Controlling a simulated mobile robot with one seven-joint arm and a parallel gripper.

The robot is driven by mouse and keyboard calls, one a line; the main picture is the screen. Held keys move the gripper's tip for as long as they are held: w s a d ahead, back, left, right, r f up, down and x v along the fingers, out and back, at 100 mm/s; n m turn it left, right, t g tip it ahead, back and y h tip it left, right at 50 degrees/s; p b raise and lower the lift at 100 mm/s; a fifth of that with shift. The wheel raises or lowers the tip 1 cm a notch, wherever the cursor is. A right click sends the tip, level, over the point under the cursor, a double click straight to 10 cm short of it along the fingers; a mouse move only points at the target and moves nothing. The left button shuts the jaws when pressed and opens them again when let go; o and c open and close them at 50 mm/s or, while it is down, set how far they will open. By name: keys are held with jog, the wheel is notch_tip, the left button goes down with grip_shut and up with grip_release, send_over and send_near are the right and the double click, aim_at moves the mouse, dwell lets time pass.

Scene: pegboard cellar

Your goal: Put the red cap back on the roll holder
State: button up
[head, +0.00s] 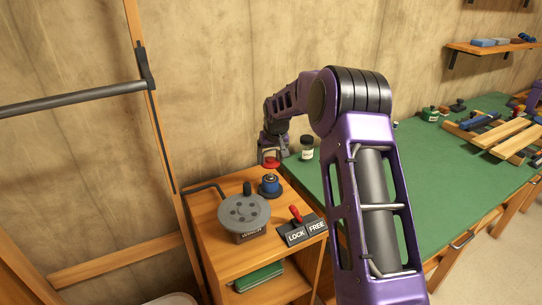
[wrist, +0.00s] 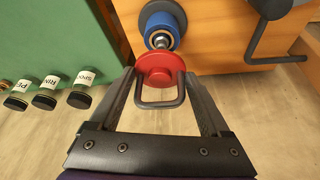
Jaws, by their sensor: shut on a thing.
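The red cap (wrist: 160,68) is a round disc with a dark wire handle. My gripper (wrist: 160,100) is shut on the cap's handle, with a finger on each side. In the head view the red cap (head: 270,162) hangs under my gripper (head: 272,150), above and apart from the roll holder. The roll holder (head: 269,186) is a blue roll on a dark base with a metal post, on the wooden cabinet. In the wrist view the roll holder (wrist: 162,25) lies just beyond the cap, its post tip showing. The cap's underside is hidden.
A grey winch drum (head: 243,213) with a crank stands left of the roll holder. A LOCK/FREE lever plate (head: 302,228) with a red handle is in front. A labelled jar (head: 307,148) stands on the green bench (head: 385,150) close to my gripper.

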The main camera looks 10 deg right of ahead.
aim_at(271, 165)
jog(key=shift+f+b, duration=1.2)
jog(key=shift+f, duration=1.05)
jog(key=shift+f+b, duration=0.3)
jog(key=shift+f, duration=0.2)
jog(key=o, duration=1.2)
jog(key=shift+c, duration=0.2)
jog(key=shift+r, duration=0.2)
jog(key=shift+r+p, duration=2.05)
jog(key=shift+r, duration=1.35)
